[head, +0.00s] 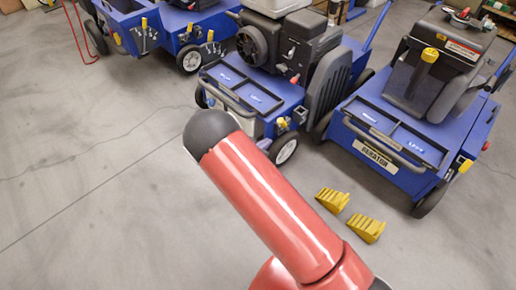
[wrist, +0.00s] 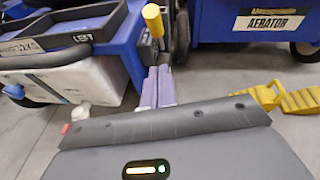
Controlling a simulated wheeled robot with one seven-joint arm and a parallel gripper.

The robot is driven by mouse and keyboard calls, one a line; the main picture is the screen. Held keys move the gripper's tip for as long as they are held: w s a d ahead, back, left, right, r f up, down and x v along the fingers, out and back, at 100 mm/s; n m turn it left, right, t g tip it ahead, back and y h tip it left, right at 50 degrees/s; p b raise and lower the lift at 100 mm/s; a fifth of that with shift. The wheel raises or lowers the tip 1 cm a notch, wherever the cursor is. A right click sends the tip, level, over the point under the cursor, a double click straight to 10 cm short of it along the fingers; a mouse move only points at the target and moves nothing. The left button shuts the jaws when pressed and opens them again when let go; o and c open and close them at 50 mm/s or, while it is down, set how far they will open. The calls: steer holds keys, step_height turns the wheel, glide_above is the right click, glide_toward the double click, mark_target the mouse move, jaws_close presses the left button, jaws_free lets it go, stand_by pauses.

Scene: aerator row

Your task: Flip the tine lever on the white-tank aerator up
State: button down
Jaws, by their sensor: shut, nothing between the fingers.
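The white-tank aerator (head: 250,85) is blue, in the middle of the head view, partly behind my red arm. In the wrist view its white tank (wrist: 75,82) fills the left side, under a black tray (wrist: 62,30). A tine lever with a yellow grip (wrist: 153,18) stands at the tank's right in the wrist view; a yellow grip also shows low on that machine in the head view (head: 282,123). My gripper (wrist: 158,70) is shut and empty, its fingertips just below the grip in the picture. I cannot tell whether they touch the lever. The head view does not show my gripper.
More blue machines (head: 185,25) stand at the upper left. The grey floor (head: 90,190) at the left is clear.

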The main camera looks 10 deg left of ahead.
mark_target(284, 125)
steer(key=w+d+r, duration=0.1)
steer(key=w+d, duration=0.2)
steer(key=w, duration=0.2)
steer(key=shift+w+r, duration=0.15)
steer(key=shift+w, duration=0.15)
steer(key=shift+r, duration=0.1)
